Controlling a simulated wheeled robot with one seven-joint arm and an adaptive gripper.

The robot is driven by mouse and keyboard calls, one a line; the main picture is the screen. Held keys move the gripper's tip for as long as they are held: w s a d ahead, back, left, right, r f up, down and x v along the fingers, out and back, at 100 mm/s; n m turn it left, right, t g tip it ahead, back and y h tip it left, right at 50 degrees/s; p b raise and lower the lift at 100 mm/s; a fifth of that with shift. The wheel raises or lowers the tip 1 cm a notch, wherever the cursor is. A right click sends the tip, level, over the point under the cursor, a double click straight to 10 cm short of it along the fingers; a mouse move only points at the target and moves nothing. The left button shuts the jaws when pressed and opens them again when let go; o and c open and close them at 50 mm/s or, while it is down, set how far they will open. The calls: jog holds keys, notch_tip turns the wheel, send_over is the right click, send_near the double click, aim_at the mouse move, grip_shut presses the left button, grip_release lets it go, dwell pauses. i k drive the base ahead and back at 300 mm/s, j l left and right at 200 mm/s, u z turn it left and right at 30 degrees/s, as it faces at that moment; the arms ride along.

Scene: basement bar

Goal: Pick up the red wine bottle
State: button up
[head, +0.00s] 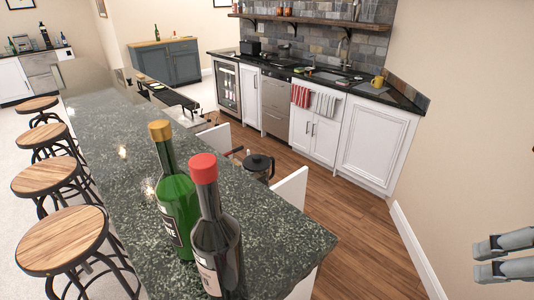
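A dark wine bottle with a red cap (216,240) stands upright near the close end of the granite counter, its base cut off by the lower frame edge. Its pale label is partly in view. A green bottle with a gold cap (177,200) stands right beside it, a little farther back and to the left, partly covered by the dark bottle. My gripper (482,261) is at the right edge, well to the right of both bottles and over the floor side. Its fingers point left, with an empty gap between them.
The granite counter (110,130) runs away to the upper left, with several round stools (62,238) along its left side. A glass coffee pot (259,167) shows beyond its right edge. Wooden floor (345,235) lies open between the counter and the white cabinets (375,150).

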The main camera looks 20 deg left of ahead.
aim_at(216, 239)
jog(key=i+l+u, duration=0.15)
jog(key=u, duration=1.7)
jog(key=l+u, duration=0.2)
jog(key=l, duration=0.4)
